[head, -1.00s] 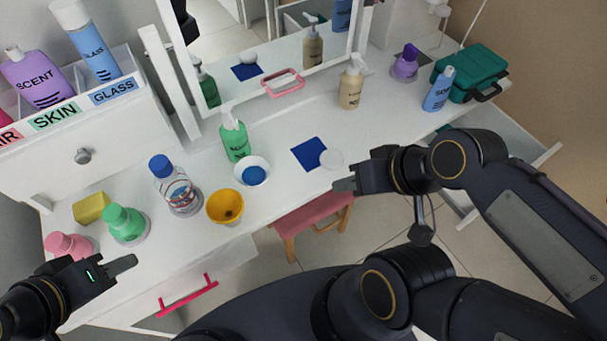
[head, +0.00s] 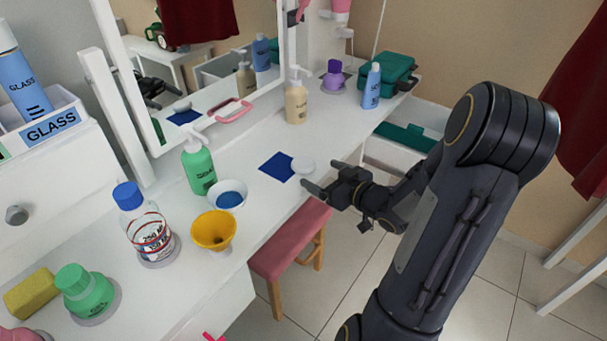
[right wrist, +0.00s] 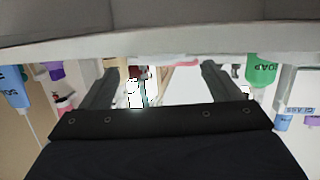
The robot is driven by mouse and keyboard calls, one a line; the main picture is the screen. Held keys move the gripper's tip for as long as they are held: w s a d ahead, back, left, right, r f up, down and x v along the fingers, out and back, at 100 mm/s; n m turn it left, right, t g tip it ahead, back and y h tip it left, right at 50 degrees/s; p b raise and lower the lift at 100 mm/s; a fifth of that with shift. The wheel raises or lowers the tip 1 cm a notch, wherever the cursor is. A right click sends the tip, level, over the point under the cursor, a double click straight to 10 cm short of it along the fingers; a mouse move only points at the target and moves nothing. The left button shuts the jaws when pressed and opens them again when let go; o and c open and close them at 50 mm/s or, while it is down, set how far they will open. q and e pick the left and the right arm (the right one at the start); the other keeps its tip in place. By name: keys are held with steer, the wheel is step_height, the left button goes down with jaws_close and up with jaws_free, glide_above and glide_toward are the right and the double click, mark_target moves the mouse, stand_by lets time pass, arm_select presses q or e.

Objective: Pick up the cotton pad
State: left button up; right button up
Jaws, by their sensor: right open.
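The cotton pad (head: 303,166) is a small white round disc. It lies on the white dressing table near its front edge, at the right corner of a dark blue square cloth (head: 277,167). My right gripper (head: 324,178) is open and empty, just in front of the pad at the table edge. Its two fingers point toward the pad, which does not appear to be between them. In the right wrist view the two fingers (right wrist: 160,72) stand wide apart. I cannot make out the pad there. My left gripper is not in view.
A yellow funnel-like cup (head: 213,231), a bowl with blue contents (head: 230,200) and a green pump bottle (head: 198,165) stand left of the cloth. A beige pump bottle (head: 296,103) stands behind. A pink stool (head: 290,245) is below the table edge.

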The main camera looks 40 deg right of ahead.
mark_target(303, 162)
steer(key=x, duration=0.5)
steer(key=r+x, duration=0.1)
steer(key=x, duration=0.1)
steer(key=shift+w+a+f+b, duration=0.1)
steer(key=shift+w+a+b, duration=0.1)
steer(key=shift+w+b, duration=0.15)
steer(key=c, duration=1.1)
